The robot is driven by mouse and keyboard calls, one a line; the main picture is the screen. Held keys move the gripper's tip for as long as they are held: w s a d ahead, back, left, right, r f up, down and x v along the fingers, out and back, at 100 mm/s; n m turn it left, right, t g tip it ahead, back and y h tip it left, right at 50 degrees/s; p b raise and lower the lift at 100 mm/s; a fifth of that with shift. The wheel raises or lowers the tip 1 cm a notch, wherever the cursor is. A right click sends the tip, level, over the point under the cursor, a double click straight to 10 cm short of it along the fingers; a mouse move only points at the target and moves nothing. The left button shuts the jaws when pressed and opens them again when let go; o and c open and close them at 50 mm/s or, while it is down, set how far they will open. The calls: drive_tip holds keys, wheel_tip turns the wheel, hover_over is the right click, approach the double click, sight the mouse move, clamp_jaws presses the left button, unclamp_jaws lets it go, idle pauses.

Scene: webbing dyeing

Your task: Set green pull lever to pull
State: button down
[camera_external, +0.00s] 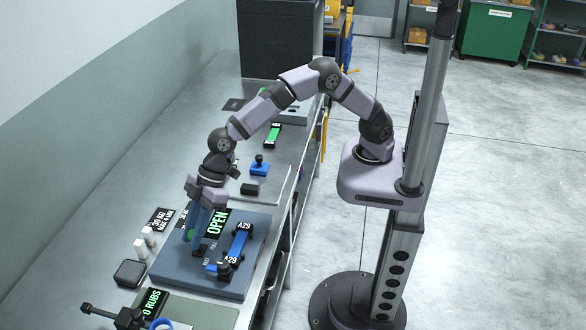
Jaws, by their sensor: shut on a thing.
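The green pull lever (190,236) shows as a small green knob at the left side of a blue-grey panel (165,265). My gripper (195,229) points down over that side of the panel and is shut on the lever. The fingers hide most of the lever, so its exact setting cannot be told. A black sign reading OPEN (216,223) in green letters stands on the panel just right of my gripper.
A blue fixture with A29 labels (240,243) sits on the panel's right part. A black box (130,273) and white bottles (145,243) stand left of the panel. A blue-knobbed device (260,166) stands farther back. A wall runs along the bench's left side.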

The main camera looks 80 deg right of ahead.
drive_tip(key=shift+d+f+m+y+b, duration=0.25)
drive_tip(key=shift+d+y+b, duration=0.75)
drive_tip(key=shift+b, duration=4.55)
drive_tip(key=shift+d+f+m+y+b, duration=0.2)
drive_tip(key=shift+d+y+b, duration=0.8)
drive_tip(key=shift+b, duration=4.5)
drive_tip(key=y+b, duration=0.1)
drive_tip(key=b, duration=0.3)
drive_tip(key=shift+y, duration=0.4)
drive_tip(key=shift+d+r+t+b, duration=0.2)
drive_tip(key=shift+t+b, duration=0.1)
drive_tip(key=shift+b, duration=0.55)
drive_tip(key=c, duration=1.5)
unclamp_jaws()
drive_tip(key=shift+v, duration=3.65)
drive_tip(key=shift+w+d, duration=0.1)
